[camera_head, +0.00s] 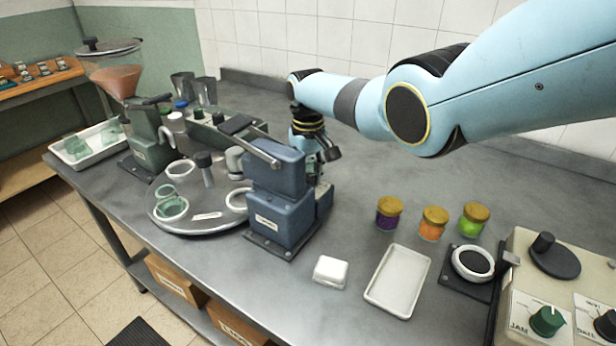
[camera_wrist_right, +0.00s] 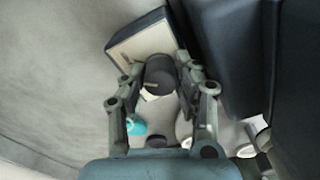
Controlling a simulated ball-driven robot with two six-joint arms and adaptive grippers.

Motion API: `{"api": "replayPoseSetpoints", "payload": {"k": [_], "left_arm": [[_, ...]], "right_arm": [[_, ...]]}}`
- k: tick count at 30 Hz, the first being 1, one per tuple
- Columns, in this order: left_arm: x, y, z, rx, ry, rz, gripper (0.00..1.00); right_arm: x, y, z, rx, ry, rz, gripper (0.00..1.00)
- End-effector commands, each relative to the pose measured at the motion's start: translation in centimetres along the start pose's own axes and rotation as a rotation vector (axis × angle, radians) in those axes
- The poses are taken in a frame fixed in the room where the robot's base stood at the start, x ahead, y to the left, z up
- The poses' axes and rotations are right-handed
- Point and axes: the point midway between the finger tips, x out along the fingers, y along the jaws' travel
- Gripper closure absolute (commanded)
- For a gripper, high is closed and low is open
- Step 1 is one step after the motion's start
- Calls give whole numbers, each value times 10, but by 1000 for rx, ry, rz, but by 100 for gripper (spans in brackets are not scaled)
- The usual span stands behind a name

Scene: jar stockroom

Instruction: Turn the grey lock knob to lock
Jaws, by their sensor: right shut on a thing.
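My right gripper (camera_head: 318,152) reaches down behind the blue-grey machine (camera_head: 278,205) on the table. In the right wrist view the gripper (camera_wrist_right: 158,78) is shut on a dark grey round knob (camera_wrist_right: 159,72), with one finger on each side. The knob stands in front of a pale panel with a dark edge (camera_wrist_right: 143,42). A small light mark shows at the knob's near end. In the head view the knob is hidden behind the machine and gripper. Which way the knob is turned is not clear. My left gripper is in neither view.
A round metal turntable (camera_head: 190,222) with jar parts stands left of the machine. A white tray (camera_head: 399,280), a white block (camera_head: 330,270) and three lidded jars (camera_head: 434,222) are to its right. A control box (camera_head: 525,260) is at the right edge. Table behind the jars is clear.

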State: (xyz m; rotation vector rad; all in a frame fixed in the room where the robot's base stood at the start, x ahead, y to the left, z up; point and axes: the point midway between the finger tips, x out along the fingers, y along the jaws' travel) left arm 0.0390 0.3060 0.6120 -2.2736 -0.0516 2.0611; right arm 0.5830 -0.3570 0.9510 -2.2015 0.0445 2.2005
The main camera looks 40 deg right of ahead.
Motion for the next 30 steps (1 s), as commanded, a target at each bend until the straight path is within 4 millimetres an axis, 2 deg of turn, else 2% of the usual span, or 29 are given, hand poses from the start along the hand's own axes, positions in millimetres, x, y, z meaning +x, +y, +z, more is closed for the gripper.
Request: {"api": "replayPoseSetpoints", "payload": {"k": [30], "left_arm": [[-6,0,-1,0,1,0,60]], "right_arm": [[1,0,1,-949,-2,-1,100]]}}
